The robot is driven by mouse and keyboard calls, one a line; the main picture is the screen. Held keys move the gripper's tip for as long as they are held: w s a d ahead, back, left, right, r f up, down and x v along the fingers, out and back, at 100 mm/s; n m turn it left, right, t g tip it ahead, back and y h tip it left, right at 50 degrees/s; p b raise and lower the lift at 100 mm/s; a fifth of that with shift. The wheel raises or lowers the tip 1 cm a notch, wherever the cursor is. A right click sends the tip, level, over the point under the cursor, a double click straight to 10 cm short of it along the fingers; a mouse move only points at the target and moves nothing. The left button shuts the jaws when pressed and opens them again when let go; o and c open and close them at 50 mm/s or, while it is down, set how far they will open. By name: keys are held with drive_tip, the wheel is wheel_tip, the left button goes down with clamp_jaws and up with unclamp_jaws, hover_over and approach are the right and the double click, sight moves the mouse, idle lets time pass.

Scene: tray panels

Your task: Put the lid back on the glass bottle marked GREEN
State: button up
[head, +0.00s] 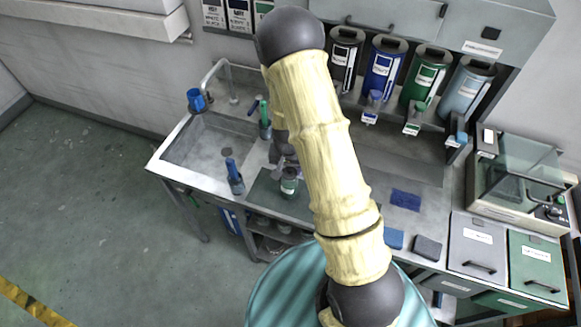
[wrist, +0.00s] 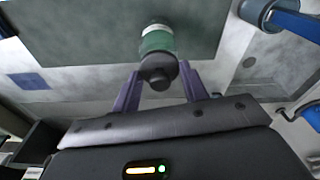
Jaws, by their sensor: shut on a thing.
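A glass bottle with a green body and white label (head: 289,187) stands on the dark green mat (head: 262,193); its marking is too small to read. It also shows in the wrist view (wrist: 157,42). A dark lid with a knob (wrist: 158,70) is at the bottle's mouth. My gripper (wrist: 160,72) is shut on this lid, one finger on each side. In the head view my gripper (head: 285,163) is just above the bottle, partly hidden by my arm. I cannot tell whether the lid is seated on the bottle or slightly above it.
A blue-handled brush in a holder (head: 235,180) stands left of the mat, and a green one (head: 264,122) behind. The sink (head: 205,142) is at the left. Several labelled canisters (head: 384,65) line the back shelf. A blue cloth (head: 405,200) lies on the right.

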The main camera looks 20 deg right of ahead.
drive_tip(key=o, duration=1)
drive_tip(key=shift+o, duration=0.6)
drive_tip(key=o, duration=0.4)
drive_tip(key=shift+r, duration=0.1)
drive_tip(key=shift+r+p, duration=2.6)
drive_tip(key=shift+r, duration=0.85)
drive_tip(key=shift+c, duration=0.4)
clamp_jaws()
